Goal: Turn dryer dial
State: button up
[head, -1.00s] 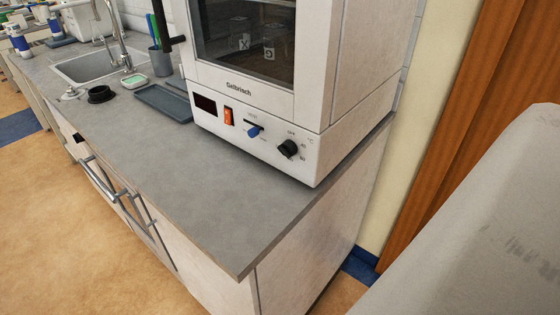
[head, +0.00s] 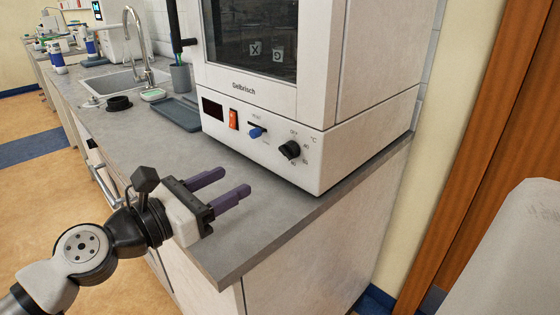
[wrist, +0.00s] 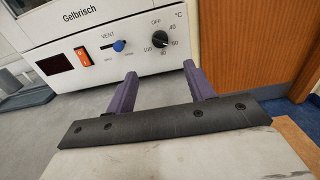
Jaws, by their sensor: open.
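The white dryer (head: 262,116) stands on the grey counter, with a dark window above its control panel. The black dial (head: 290,150) is at the right of the panel; it also shows in the wrist view (wrist: 160,39), with OFF and numbers around it. My gripper (head: 230,184) is in front of the dryer, over the counter's front edge, apart from the dial. Its two purple fingers are open with nothing between them. In the wrist view my gripper (wrist: 160,82) points toward the panel, with the dial beyond the gap between the fingers.
A blue vent slider (head: 256,132) and an orange switch (head: 233,120) sit left of the dial. A grey tray (head: 178,116), a sink (head: 110,82) and a pen cup (head: 180,78) are farther left. The counter (head: 135,140) is clear before the dryer.

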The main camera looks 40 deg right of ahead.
aim_at(284, 155)
jog(key=d+p, duration=0.1)
jog(key=d, duration=0.3)
jog(key=d+p, duration=0.1)
jog(key=d, duration=0.4)
jog(key=w+d+p, duration=0.1)
jog(key=d, duration=0.3)
jog(key=shift+d, duration=0.35)
jog(key=shift+c, duration=0.4)
jog(key=c, duration=0.9)
